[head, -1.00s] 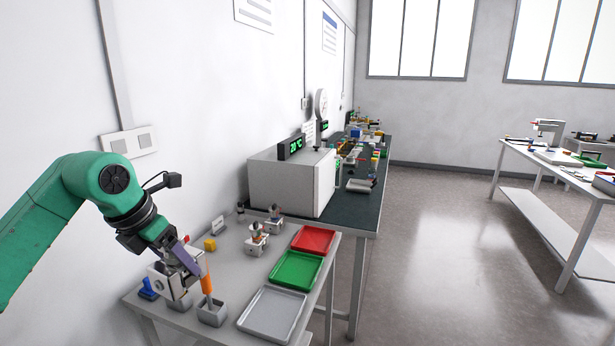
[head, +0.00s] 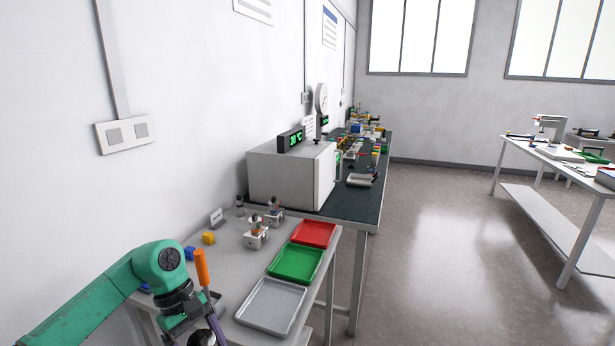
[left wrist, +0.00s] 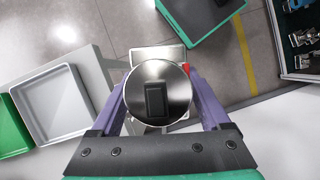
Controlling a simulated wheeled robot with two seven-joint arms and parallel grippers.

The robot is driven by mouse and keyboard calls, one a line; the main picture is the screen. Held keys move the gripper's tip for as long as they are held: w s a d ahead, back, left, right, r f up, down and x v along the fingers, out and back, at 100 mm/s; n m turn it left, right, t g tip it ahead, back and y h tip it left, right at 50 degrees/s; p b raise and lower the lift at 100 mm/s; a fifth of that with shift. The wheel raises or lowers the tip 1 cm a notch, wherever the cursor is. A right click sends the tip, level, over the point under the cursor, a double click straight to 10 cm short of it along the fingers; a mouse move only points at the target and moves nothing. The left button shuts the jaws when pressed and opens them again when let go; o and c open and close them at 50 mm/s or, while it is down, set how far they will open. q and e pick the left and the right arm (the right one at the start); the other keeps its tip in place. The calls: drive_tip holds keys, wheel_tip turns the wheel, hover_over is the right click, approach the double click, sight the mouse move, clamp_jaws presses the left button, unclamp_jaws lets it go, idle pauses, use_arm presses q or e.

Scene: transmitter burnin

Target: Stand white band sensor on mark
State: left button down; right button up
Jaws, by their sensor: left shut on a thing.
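My left gripper (left wrist: 160,108) is shut on a round metal sensor (left wrist: 179,90). The wrist view shows the sensor end-on as a shiny silver disc with a black rectangular block in its middle, between my two purple fingers. No white band can be made out from this angle. In the head view my left arm reaches down to the bottom edge, and the gripper is mostly cut off there. I cannot make out the mark in either view. My right gripper is not in view.
An orange-handled tool (head: 202,268) stands close beside my left arm. Grey (head: 271,306), green (head: 296,264) and red (head: 314,234) trays line the grey bench's right side. White devices (head: 256,236) stand behind. A white oven-like box (head: 285,178) is on the dark bench. Open floor lies right.

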use_arm(q)
drive_tip(key=s+d+f+m+g+y+b, duration=0.1)
drive_tip(key=s+d+f+m+g+y, duration=0.1)
drive_tip(key=s+f+m, duration=0.5)
wheel_tip(320, 180, down, 2)
drive_tip(key=m+y, duration=0.1)
drive_tip(key=m, duration=0.3)
drive_tip(key=shift+s+d+y, duration=0.25)
drive_tip(key=shift+y, duration=0.15)
